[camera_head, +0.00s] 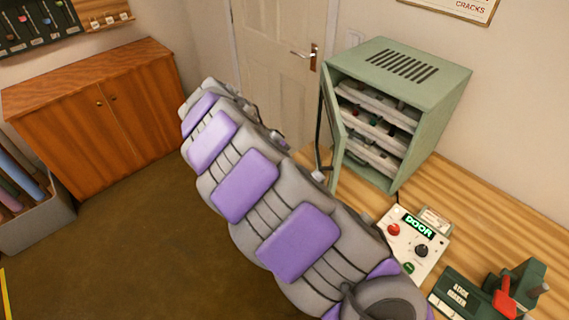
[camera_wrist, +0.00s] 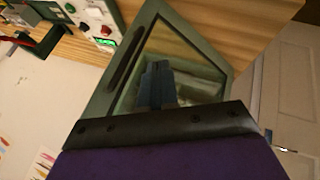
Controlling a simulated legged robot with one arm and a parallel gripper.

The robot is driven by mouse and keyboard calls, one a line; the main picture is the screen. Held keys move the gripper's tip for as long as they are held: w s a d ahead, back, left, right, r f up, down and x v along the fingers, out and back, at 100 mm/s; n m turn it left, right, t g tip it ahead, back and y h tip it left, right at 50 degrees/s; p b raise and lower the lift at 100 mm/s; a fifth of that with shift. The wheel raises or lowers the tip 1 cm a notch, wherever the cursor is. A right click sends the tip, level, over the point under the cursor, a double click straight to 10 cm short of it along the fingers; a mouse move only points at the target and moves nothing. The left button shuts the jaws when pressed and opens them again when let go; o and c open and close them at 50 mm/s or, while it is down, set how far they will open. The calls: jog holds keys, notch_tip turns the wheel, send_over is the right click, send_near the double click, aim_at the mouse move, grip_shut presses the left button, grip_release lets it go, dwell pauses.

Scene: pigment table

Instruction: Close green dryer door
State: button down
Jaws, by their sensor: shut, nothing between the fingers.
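The green dryer (camera_head: 425,95) stands on the wooden table at the right of the head view, with a slotted top and several loaded shelves inside. Its door (camera_head: 335,117) stands open at the dryer's left side, seen nearly edge-on with a dark handle. In the wrist view the green-framed glass door (camera_wrist: 205,42) fills the middle. My gripper (camera_wrist: 158,68) shows in front of the glass, its dark fingers together and empty; I cannot tell whether it touches the door. In the head view my padded arm hides the gripper.
A control box (camera_head: 410,243) with a lit DOOR sign, a red button and a black knob sits before the dryer. A dark green machine (camera_head: 475,295) is at the lower right. A wooden cabinet (camera_head: 95,115) and a room door (camera_head: 280,70) stand behind.

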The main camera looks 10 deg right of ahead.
notch_tip(320, 180, down, 6)
jog(key=d+b, duration=0.1)
jog(key=d+n+t+p, duration=0.3)
jog(key=d+n+p, duration=0.2)
jog(key=d, duration=2.2)
jog(key=shift+s+d+r+n+t+y+p, duration=0.25)
jog(key=shift+d+r+n+t+y+p, duration=0.1)
jog(key=shift+r+n+y+p, duration=0.1)
jog(key=shift+w, duration=0.1)
